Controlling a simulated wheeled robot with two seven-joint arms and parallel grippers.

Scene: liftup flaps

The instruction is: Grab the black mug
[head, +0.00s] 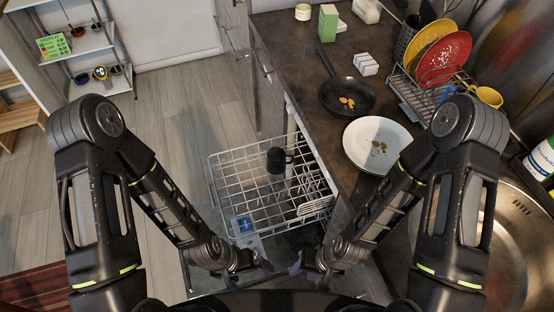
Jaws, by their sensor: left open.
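The black mug (277,161) is in the white wire dishwasher rack (225,172), towards its back right part. Its handle shows on the right side. My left gripper (264,267) is open, low in the picture, in front of the rack and apart from the mug. My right gripper (296,268) is close beside it on the right, also apart from the mug. Its fingers are small and dark, so its opening is unclear.
The dark counter (310,75) on the right holds a frying pan (347,97), a white plate (362,147) with food scraps, and a dish rack (421,97) with plates. A yellow mug (488,97) stands beside it. The floor (170,110) left of the rack is clear.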

